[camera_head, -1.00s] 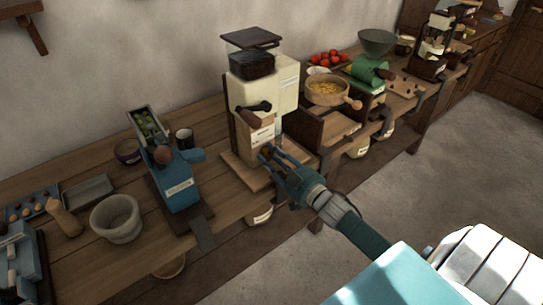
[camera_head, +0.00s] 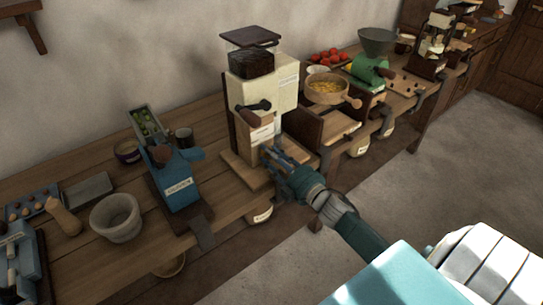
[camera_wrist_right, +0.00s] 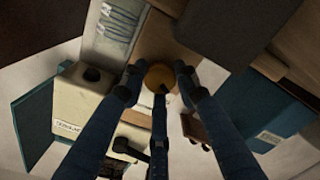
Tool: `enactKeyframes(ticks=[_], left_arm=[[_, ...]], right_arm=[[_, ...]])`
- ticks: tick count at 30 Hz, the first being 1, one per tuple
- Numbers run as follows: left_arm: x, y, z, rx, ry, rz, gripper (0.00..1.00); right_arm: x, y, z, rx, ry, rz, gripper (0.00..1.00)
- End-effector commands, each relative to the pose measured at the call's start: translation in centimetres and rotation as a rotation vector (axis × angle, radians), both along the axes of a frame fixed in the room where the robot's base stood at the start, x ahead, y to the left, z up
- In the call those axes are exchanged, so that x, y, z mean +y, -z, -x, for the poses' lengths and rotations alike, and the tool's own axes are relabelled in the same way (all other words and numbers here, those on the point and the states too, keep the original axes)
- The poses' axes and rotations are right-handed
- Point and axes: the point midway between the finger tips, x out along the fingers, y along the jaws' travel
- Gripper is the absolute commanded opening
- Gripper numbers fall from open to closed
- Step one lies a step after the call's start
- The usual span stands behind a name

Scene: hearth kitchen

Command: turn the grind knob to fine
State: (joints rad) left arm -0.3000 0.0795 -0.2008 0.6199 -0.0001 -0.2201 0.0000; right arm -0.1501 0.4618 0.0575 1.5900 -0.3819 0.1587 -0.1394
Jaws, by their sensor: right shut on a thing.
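The cream grinder (camera_head: 262,92) stands on a wooden base at the middle of the bench. It has a dark hopper on top and a dark crank with a brown handle on its front. My right gripper (camera_head: 269,154) is at the lower front right of the grinder. In the right wrist view its blue fingers (camera_wrist_right: 158,82) close around a round orange-brown knob (camera_wrist_right: 158,72). The knob's pointer and any scale marks cannot be read. In the head view the fingers hide the knob. My left gripper is not in view.
A blue grinder (camera_head: 178,187) stands to the left, with a stone mortar (camera_head: 116,218) beyond it. To the right are a wooden box mill with a round bowl (camera_head: 325,92) and a green mill (camera_head: 368,70). The floor in front of the bench is clear.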

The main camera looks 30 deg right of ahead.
Motion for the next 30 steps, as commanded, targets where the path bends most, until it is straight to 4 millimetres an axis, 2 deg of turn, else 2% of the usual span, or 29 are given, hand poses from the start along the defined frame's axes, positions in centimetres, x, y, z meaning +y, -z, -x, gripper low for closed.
enactKeyframes(ticks=[1, 21, 22, 24, 25, 30], left_arm=[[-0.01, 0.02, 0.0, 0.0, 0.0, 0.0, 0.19], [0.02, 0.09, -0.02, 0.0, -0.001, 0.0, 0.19], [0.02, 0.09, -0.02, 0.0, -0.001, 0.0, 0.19], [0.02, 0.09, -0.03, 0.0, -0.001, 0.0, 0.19], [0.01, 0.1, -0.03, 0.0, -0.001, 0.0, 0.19], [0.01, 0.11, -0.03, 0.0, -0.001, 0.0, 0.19]], right_arm=[[0.27, -0.88, -0.21, -0.019, -0.007, 0.017, 0.04], [0.41, -0.77, -0.18, -0.022, -0.01, 0.082, 0.04], [0.41, -0.77, -0.18, -0.022, -0.01, 0.082, 0.32], [0.41, -0.71, -0.16, -0.022, -0.009, 0.081, 0.46], [0.39, -0.65, -0.15, -0.02, -0.009, 0.081, 0.5], [0.27, -0.36, -0.08, -0.014, -0.005, 0.08, 0.5]])
